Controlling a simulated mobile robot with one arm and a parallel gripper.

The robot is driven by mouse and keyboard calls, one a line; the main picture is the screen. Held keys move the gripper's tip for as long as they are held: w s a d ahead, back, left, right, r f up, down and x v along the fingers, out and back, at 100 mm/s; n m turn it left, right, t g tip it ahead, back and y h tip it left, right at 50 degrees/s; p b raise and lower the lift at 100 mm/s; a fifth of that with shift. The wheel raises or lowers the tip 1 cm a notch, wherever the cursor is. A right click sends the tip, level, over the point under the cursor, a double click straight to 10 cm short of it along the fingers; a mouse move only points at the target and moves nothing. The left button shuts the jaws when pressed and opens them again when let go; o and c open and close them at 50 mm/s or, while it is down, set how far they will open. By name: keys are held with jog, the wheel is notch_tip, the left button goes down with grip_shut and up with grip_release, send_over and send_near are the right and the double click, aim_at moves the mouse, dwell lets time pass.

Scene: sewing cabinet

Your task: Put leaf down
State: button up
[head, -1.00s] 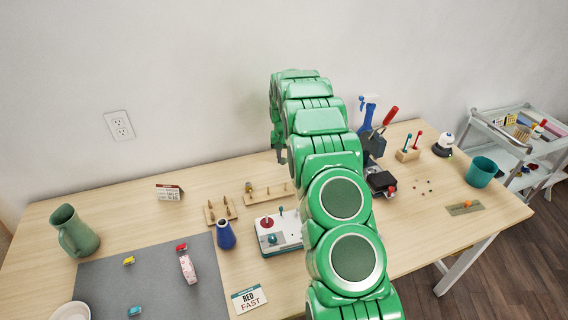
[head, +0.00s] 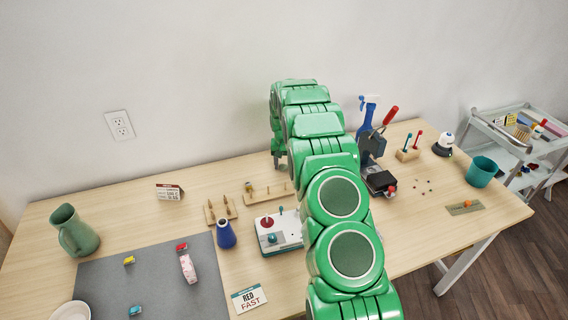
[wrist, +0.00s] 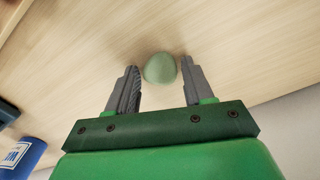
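The leaf appears to be the pale green rounded piece (wrist: 160,68) in the wrist view. It lies between the two grey fingers of my gripper (wrist: 160,76), with a narrow gap showing on each side. The fingers are apart and do not visibly press on it. Light wood tabletop shows behind the piece; whether it rests on the wood is hard to tell. In the head view my gripper (head: 279,163) is low over the back of the table, partly hidden by my arm, and the leaf is not visible there.
A wooden rack (head: 270,194) stands just in front of my gripper, with a white device (head: 288,236) nearer. A spray bottle (head: 368,104) and black press (head: 374,145) stand to the right. A blue container (wrist: 22,158) shows at lower left in the wrist view.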

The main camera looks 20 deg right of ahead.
aim_at(284, 165)
jog(key=shift+r, duration=0.1)
notch_tip(284, 165, up, 11)
jog(key=s+a+r+n, duration=0.1)
jog(key=s+a+r, duration=0.5)
jog(key=s+r, duration=0.65)
jog(key=s+a+r+n, duration=0.1)
jog(key=s+a+r, duration=0.15)
jog(key=s, duration=0.65)
jog(key=s+a+r+g, duration=0.1)
jog(key=s+a+r, duration=0.15)
jog(key=s, duration=0.75)
jog(key=s+a+r+n, duration=0.15)
jog(key=s+r, duration=0.25)
jog(key=s, duration=0.5)
jog(key=s+a+f, duration=0.2)
jog(key=s, duration=1.6)
jog(key=shift+a+g, duration=0.15)
jog(key=shift+g, duration=0.25)
